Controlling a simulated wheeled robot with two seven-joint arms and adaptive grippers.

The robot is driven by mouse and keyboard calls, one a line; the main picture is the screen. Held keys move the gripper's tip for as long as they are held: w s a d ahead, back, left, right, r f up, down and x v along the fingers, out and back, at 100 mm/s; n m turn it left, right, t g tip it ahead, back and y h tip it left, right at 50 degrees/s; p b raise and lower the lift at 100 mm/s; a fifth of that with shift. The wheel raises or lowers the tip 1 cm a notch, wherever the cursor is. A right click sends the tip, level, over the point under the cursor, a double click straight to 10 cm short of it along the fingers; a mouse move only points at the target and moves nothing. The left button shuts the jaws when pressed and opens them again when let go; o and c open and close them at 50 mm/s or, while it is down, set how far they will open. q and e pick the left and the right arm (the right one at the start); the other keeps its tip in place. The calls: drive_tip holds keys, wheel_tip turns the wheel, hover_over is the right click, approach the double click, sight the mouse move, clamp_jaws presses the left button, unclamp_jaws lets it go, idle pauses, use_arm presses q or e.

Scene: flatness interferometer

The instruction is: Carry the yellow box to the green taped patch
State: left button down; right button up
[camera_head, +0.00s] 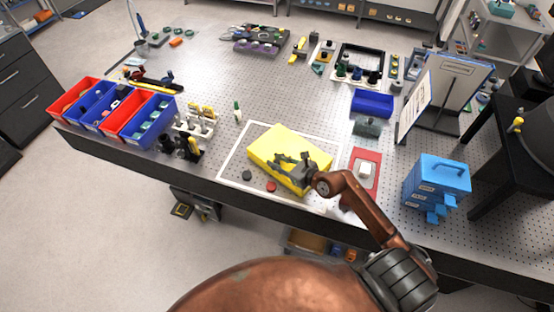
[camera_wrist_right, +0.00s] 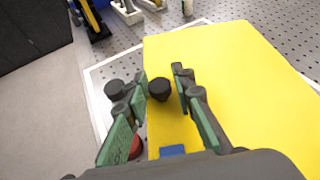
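The yellow box (camera_head: 274,144) lies on the perforated table inside a white-outlined rectangle (camera_head: 228,181). It also fills much of the right wrist view (camera_wrist_right: 235,85), with a dark round knob (camera_wrist_right: 160,89) and a small blue mark (camera_wrist_right: 172,151) on it. My right gripper (camera_head: 283,158) is over the near part of the box. In the wrist view its two fingers (camera_wrist_right: 162,77) stand apart on either side of the knob, with a gap visible. I cannot make out a green taped patch. My left gripper is not in view.
A black disc (camera_head: 247,175) and a red disc (camera_head: 271,187) lie just in front of the box. Red and blue bins (camera_head: 150,121) stand at left. A red mat (camera_head: 371,160) and blue drawer unit (camera_head: 437,182) are at right. The table's middle behind the box is clear.

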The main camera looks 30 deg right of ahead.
drive_tip(key=shift+o, duration=1.2)
drive_tip(key=shift+r, duration=0.1)
